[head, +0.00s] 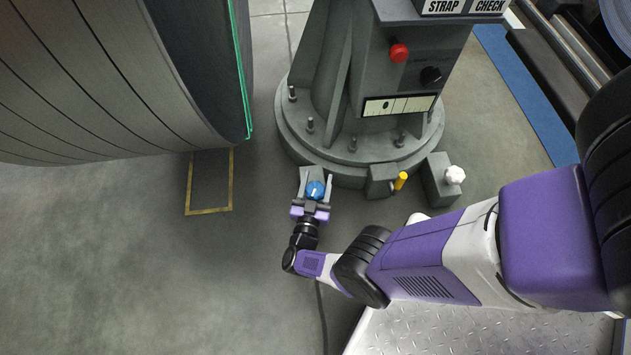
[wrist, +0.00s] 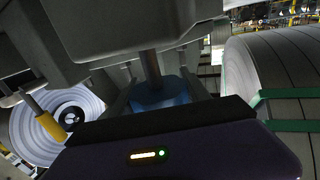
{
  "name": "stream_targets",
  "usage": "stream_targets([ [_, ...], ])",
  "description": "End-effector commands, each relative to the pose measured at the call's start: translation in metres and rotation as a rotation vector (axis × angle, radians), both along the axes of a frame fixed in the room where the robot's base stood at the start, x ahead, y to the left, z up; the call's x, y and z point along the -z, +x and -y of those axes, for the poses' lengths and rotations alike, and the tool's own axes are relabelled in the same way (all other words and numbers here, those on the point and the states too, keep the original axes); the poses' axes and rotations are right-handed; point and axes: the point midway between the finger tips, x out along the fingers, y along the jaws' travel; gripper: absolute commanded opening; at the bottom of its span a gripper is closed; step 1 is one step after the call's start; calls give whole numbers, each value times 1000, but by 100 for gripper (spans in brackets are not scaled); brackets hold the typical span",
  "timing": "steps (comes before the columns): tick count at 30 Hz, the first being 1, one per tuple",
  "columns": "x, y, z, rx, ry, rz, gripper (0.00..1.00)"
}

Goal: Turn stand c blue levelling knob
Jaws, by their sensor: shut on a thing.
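The blue levelling knob (head: 316,190) sits low at the front left of the round base of the grey stand (head: 330,140). It has a white mark on its top. My gripper (head: 315,194) reaches in from the front and is shut on the knob, one finger on each side. In the wrist view the blue knob (wrist: 160,95) shows between the fingers, below a dark shaft, partly hidden by my gripper body.
A yellow handle (head: 401,181) and a white knob (head: 454,175) sit right of the blue one. A red button (head: 398,53) and a black knob (head: 430,75) are higher on the stand. A large steel coil (head: 110,80) stands at left. Floor at lower left is clear.

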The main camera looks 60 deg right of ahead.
Motion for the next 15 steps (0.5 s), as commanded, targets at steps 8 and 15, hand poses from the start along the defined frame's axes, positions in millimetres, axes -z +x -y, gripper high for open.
stream_targets([
  [8, 0, -2, 1, 58, -1, 0, 14],
  [15, 0, -3, 1, 64, -1, 0, 14],
])
